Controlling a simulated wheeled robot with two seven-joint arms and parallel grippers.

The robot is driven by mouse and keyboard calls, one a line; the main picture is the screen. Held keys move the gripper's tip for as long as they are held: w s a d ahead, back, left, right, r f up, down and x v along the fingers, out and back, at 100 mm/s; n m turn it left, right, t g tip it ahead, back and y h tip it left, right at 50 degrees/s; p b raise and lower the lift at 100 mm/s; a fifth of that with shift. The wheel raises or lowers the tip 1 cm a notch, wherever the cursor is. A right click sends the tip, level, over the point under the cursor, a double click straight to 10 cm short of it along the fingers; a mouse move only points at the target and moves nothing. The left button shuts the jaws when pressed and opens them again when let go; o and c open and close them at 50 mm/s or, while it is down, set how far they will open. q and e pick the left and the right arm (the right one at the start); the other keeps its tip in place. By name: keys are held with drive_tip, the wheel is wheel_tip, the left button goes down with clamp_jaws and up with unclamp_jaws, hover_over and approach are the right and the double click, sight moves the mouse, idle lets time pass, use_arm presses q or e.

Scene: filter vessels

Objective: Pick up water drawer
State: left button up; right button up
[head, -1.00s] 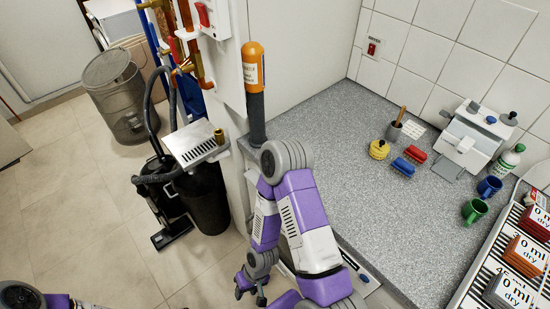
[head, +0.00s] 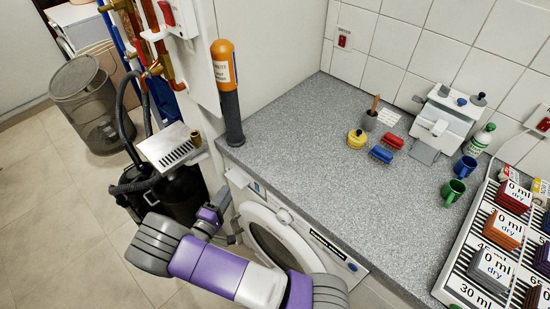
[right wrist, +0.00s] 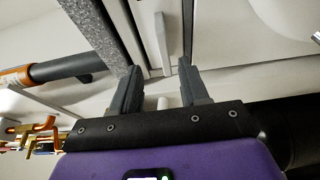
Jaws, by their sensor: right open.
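A white front-loading machine with a round door (head: 285,240) stands under the grey counter. A pale panel at the upper left of its front looks like the water drawer (head: 239,179); its outline is small and partly unclear. My right gripper (head: 238,231) is in front of the machine's left side, below that panel. In the right wrist view my right gripper (right wrist: 158,68) is open, with nothing between its two dark fingers. A pale upright bar (right wrist: 161,36) on a white front lies just beyond the fingertips. I cannot tell whether the fingers touch it. My left gripper is out of view.
The counter (head: 290,140) edge runs above the machine. An orange-capped grey cylinder (head: 227,90) stands at its left corner. A perforated metal shelf (head: 168,148) and black vacuum (head: 170,195) are left of my right arm. A rack (head: 455,270) stands at right.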

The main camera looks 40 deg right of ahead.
sight(235, 181)
drive_tip(key=x, duration=0.2)
drive_tip(key=b+x, duration=0.1)
drive_tip(key=x, duration=0.3)
drive_tip(key=shift+d+f, duration=0.35)
drive_tip(key=shift+f, duration=0.05)
drive_tip(key=shift+w+d+r, duration=0.1)
drive_tip(key=shift+w+d, duration=0.1)
drive_tip(key=shift+d, duration=0.1)
drive_tip(key=shift+c, duration=0.2)
clamp_jaws()
idle(0.6)
